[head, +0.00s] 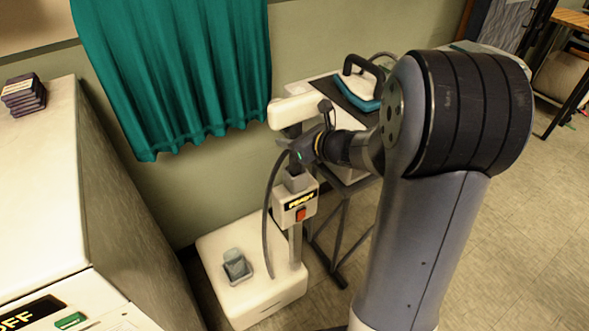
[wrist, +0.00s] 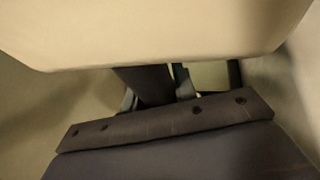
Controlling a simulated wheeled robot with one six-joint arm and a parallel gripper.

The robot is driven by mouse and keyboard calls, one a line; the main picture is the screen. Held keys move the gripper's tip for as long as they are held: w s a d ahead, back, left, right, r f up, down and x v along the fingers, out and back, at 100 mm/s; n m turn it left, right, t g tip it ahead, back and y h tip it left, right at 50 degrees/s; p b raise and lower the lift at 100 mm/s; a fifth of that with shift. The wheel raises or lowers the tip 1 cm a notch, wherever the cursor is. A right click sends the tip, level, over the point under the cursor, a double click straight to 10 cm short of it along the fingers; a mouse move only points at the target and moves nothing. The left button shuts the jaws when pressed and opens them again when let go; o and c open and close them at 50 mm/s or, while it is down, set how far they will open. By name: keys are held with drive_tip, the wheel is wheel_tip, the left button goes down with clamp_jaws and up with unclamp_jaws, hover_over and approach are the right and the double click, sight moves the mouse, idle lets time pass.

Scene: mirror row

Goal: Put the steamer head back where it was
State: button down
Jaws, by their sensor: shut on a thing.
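The steamer head (head: 296,109) is a cream bar with a dark neck, at the centre of the head view. My gripper (head: 299,153) is shut on its dark handle below the bar. The steamer stand (head: 296,246) has a pole, a box with a red switch (head: 300,214), and a pale collar (head: 298,183) on top. The head is above this collar; whether they touch is unclear. A dark hose (head: 267,215) loops up to the handle. In the wrist view the cream steamer head (wrist: 150,30) fills the top, with its dark neck (wrist: 145,85) below; my fingertips are hidden there.
A teal curtain (head: 180,75) hangs behind, left of the head. A teal iron (head: 362,88) sits on a stand at the right, close behind my arm. A white cabinet (head: 45,190) stands at the left.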

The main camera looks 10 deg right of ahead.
drive_tip(key=shift+f+b, duration=0.6)
drive_tip(key=shift+f, duration=2.1)
drive_tip(key=shift+f, duration=0.2)
drive_tip(key=c, duration=1.1)
unclamp_jaws()
drive_tip(key=shift+r, duration=0.3)
drive_tip(key=v, duration=0.6)
drive_tip(key=p+v, duration=0.1)
drive_tip(key=v, duration=0.5)
drive_tip(key=shift+f, duration=0.25)
